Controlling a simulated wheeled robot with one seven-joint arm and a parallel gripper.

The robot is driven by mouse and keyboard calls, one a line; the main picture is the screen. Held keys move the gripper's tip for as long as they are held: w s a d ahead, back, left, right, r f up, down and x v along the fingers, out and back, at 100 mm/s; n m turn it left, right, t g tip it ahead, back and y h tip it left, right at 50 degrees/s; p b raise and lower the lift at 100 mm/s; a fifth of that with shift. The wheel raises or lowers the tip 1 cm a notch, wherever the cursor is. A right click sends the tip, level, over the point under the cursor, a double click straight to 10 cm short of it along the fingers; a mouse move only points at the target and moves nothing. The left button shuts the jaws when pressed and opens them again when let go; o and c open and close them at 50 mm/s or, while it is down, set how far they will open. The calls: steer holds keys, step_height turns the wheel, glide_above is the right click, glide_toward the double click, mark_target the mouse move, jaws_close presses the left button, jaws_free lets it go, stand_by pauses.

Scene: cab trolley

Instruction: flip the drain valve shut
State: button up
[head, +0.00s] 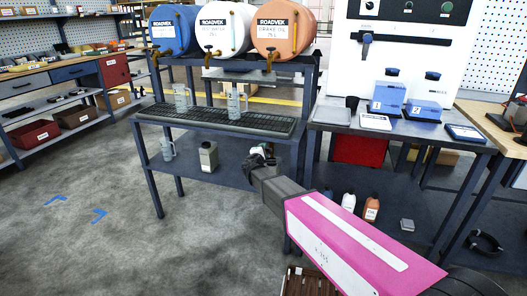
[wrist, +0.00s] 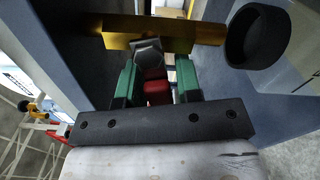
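In the wrist view a brass valve body (wrist: 190,34) runs across the top, with a grey lever piece (wrist: 146,50) under it and a red part (wrist: 157,92) reaching down towards my camera. I take these for the drain valve and its lever. My gripper (wrist: 157,75) has its two green fingers apart, one on each side of the grey and red lever, with a gap visible at the right. In the head view my gripper (head: 262,157) is under the front right of the drip-tray bench, and the valve there is hidden or too small to make out.
A dark round cup-like piece (wrist: 258,35) is beside the brass body. A laden side table (head: 400,130) stands right.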

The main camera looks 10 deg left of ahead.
steer(key=shift+w, duration=0.1)
jaws_close()
steer(key=shift+r+m, duration=0.25)
steer(key=shift+m, duration=0.6)
steer(key=shift+r+m, duration=0.25)
steer(key=shift+m, duration=0.6)
jaws_free()
steer(key=s, duration=1)
steer(key=shift+s+a, duration=0.4)
steer(key=shift+a, duration=0.05)
